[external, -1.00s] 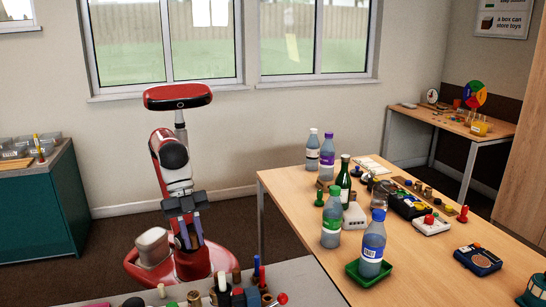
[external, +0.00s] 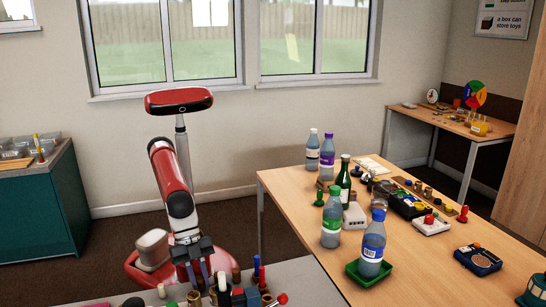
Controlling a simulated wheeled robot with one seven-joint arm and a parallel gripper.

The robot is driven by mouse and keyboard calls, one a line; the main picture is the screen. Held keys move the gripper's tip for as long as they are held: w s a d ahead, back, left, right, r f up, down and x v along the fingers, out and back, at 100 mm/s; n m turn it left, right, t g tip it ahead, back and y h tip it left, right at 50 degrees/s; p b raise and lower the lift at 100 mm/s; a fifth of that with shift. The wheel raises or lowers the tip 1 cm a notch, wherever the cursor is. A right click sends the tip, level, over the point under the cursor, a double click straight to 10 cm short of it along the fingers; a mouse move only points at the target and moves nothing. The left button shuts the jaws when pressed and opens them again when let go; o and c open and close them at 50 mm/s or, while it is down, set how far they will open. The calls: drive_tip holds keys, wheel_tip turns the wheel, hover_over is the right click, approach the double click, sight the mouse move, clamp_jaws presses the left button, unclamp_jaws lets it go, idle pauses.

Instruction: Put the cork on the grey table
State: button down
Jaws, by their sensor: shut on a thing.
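My gripper (external: 198,279) is low over the far edge of the grey table (external: 312,295), with its fingers pointing down. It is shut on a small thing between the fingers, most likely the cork. That thing is too small and too covered to make out clearly. The grey table runs along the bottom of the external view, partly cut off by the frame. Whether the held thing touches the table top cannot be told.
Several small objects, including a brown cylinder (external: 236,276) and a blue-topped peg (external: 256,270), crowd the grey table just right of my gripper. The wooden table (external: 430,265) holds bottles, a green tray (external: 352,271) and other items. The grey table's right part looks bare.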

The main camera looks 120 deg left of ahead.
drive_tip(key=shift+f, duration=0.1)
drive_tip(key=c, duration=1.7)
unclamp_jaws()
drive_tip(key=shift+f, duration=0.1)
drive_tip(key=shift+c, duration=0.2)
drive_tip(key=o, duration=0.4)
drive_tip(key=shift+o, duration=0.2)
drive_tip(key=shift+s+a+r, duration=0.1)
drive_tip(key=shift+r, duration=0.45)
drive_tip(key=v, duration=1.1)
drive_tip(key=a+f+n+y, duration=0.1)
drive_tip(key=a+f+n, duration=0.2)
drive_tip(key=a+f, duration=0.4)
drive_tip(key=s+a+f+n+y, duration=0.1)
drive_tip(key=a+f+n, duration=0.3)
drive_tip(key=a, duration=1.2)
wheel_tip(320, 180, down, 4)
drive_tip(key=shift+a+f+y+p, duration=0.15)
drive_tip(key=shift+a+y+p, duration=0.25)
drive_tip(key=shift+y, duration=0.4)
